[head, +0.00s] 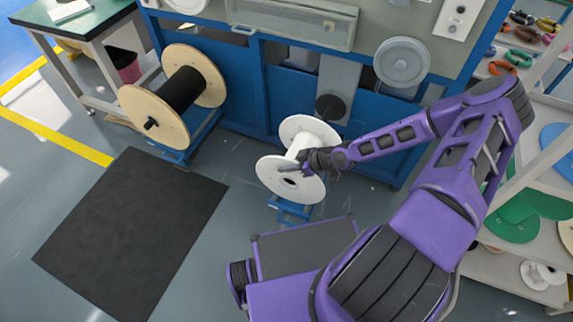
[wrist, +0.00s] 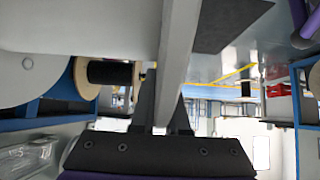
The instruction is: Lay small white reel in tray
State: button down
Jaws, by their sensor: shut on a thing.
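A white reel (head: 292,188) with two round flanges is at the blue stand (head: 290,209) in front of the machine. My gripper (head: 291,168) is at the near flange, with a dark finger across its face. In the wrist view, a pale strip (wrist: 180,45), apparently the flange edge-on, runs between the dark fingers of my gripper (wrist: 170,110). My gripper is shut on it. I cannot tell whether the reel still rests on the stand. A smaller white reel (head: 541,273) sits on the lower right shelf. I cannot pick out a tray with certainty.
A wooden reel with black cable (head: 180,90) stands left; it also shows in the wrist view (wrist: 100,72). The blue-framed machine (head: 290,90) bears a clear-covered trough (head: 295,22) and a grey disc (head: 401,62). A black mat (head: 130,230) lies on open floor.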

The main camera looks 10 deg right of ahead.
aim_at(283, 183)
jog(key=shift+f+b, duration=1.65)
jog(key=shift+f, duration=1.3)
jog(key=shift+s+f+b, duration=0.2)
jog(key=shift+f+b, duration=0.45)
jog(key=shift+f, duration=0.55)
jog(key=c, duration=0.8)
grip_release()
jog(key=shift+a, duration=0.1)
jog(key=shift+s+f, duration=0.1)
jog(key=w+r+p+v, duration=0.1)
jog(key=v, duration=1.7)
jog(key=shift+w+r+t, duration=0.15)
jog(key=shift+r+t, duration=0.1)
jog(key=shift+t, duration=0.05)
